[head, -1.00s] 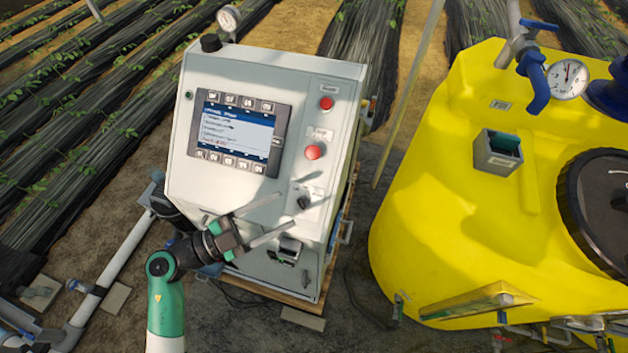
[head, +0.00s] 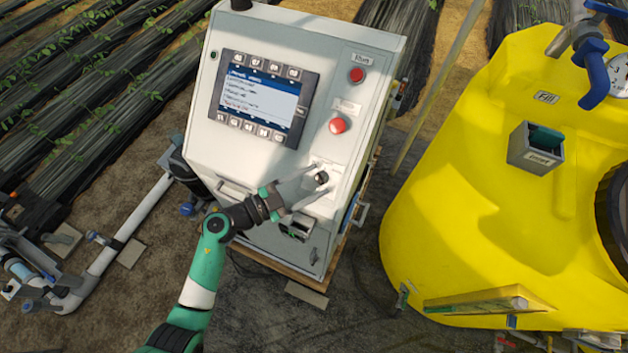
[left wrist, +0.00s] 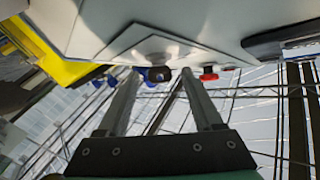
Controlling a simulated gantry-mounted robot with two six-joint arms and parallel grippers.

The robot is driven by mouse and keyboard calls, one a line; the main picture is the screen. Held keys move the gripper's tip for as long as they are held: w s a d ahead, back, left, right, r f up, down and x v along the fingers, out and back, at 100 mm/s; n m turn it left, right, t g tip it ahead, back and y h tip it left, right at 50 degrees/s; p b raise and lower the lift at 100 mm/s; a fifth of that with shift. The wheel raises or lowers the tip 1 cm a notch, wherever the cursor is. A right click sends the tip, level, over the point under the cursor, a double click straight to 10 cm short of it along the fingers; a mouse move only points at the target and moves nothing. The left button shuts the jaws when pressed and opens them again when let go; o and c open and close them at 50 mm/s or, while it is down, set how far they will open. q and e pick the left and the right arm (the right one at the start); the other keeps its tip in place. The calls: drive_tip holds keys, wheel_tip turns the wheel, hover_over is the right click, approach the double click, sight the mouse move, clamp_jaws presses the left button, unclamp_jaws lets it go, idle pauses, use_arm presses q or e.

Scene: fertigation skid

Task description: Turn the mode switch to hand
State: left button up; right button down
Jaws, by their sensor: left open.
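The mode switch (head: 321,178) is a small black knob on a pale plate, low on the right of the grey control cabinet's front. Its pointer direction is too small to tell. My left gripper (head: 318,182) is open at the knob, one finger above it and one below. The left wrist view shows the knob (left wrist: 158,74) between the two fingertips (left wrist: 156,78), with a gap on each side. I cannot tell how far along its depth the fingers reach. My right gripper is not in view.
Two red buttons, an upper one (head: 357,75) and a lower one (head: 338,125), sit above the switch. A lit screen (head: 262,97) is at the cabinet's upper left. A small box (head: 297,227) sticks out below my gripper. A yellow tank (head: 450,190) stands to the right.

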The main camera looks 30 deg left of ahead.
use_arm(q)
drive_tip(key=shift+w+d, duration=0.25)
drive_tip(key=shift+w, duration=0.05)
clamp_jaws()
idle(0.3)
